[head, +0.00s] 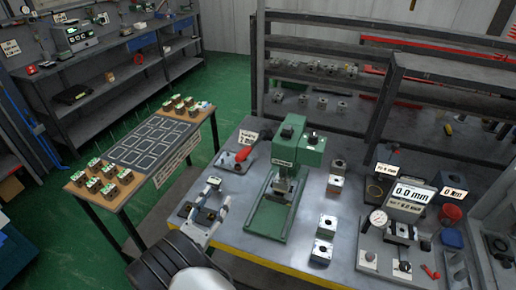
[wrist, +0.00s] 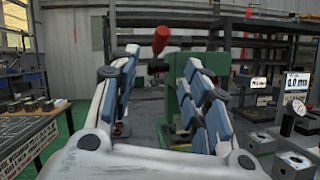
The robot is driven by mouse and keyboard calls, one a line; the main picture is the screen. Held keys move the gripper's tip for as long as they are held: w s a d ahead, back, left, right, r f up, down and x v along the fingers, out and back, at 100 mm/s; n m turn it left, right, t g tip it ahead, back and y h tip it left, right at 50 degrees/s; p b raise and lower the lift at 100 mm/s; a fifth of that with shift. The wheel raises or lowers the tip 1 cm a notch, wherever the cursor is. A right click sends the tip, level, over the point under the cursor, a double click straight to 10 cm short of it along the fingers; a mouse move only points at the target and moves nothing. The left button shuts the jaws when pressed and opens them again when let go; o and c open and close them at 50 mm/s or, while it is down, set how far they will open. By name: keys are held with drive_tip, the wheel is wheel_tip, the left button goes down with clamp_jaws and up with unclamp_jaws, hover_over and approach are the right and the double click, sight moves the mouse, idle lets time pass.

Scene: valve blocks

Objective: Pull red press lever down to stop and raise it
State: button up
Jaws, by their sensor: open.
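The green press (head: 284,180) stands on the grey metal bench in the head view. Its red lever (head: 244,153) sticks out at the press's left side. In the wrist view the red lever (wrist: 160,40) points up with a slight tilt, above a dark joint beside the green press body (wrist: 182,90). My gripper (head: 206,200) is in front and to the left of the press, low in the head view. In the wrist view my gripper (wrist: 160,60) has its fingers wide apart and nothing between them. The lever appears beyond the fingertips, in the gap, not touched.
Metal valve blocks (head: 326,226) stand right of the press. A gauge stand with a display (head: 408,195) is farther right. A wooden-edged table (head: 128,192) with small blocks is at the left. Shelves (head: 340,65) rise behind the bench.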

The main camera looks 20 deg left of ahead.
sight(243, 154)
drive_tip(key=shift+n, duration=0.3)
drive_tip(key=b+x, duration=0.1)
drive_tip(key=x, duration=1.6)
drive_tip(key=shift+c, duration=0.5)
drive_tip(key=shift+f, duration=0.1)
clamp_jaws()
